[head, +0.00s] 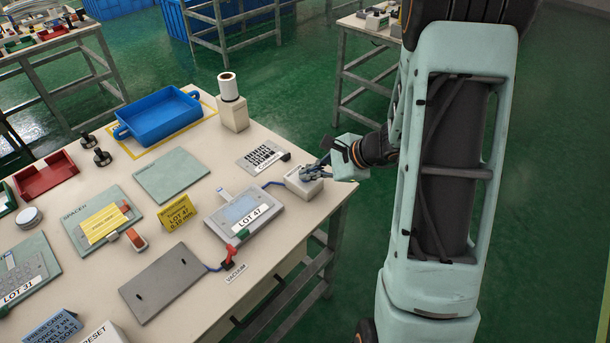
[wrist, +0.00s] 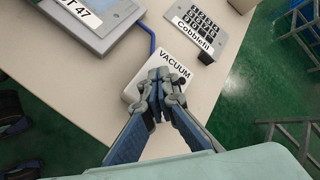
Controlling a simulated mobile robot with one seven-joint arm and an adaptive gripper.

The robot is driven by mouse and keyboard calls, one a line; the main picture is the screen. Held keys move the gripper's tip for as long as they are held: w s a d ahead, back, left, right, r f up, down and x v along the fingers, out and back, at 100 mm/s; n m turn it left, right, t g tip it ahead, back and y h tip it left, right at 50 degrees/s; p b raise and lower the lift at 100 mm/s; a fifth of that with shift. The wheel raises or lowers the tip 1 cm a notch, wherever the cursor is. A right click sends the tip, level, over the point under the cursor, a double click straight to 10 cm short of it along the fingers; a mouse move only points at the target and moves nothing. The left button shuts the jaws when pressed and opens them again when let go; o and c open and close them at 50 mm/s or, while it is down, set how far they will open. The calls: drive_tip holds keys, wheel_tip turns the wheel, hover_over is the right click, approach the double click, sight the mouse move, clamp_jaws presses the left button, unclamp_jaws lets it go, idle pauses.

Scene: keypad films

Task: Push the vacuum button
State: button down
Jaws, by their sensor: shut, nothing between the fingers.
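A small white box (head: 304,187) stands near the right edge of the table. In the wrist view this box (wrist: 137,91) bears a VACUUM label (wrist: 175,68), and a blue cord runs from it toward the LOT 47 device (head: 245,214). My gripper (head: 313,171) is over the box with its fingers together and nothing between them. In the wrist view the fingertips of my gripper (wrist: 159,84) cover the middle of the box below the label, so any button there is hidden. I cannot tell whether the fingertips touch it.
A white roll on a stand (head: 231,105) and a blue tray (head: 160,116) are farther back. A red-handled fitting (head: 231,253) sits by another VACUUM label (head: 236,272) in front.

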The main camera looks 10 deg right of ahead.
drive_tip(key=shift+r+p, duration=1.85)
drive_tip(key=shift+r, duration=1.25)
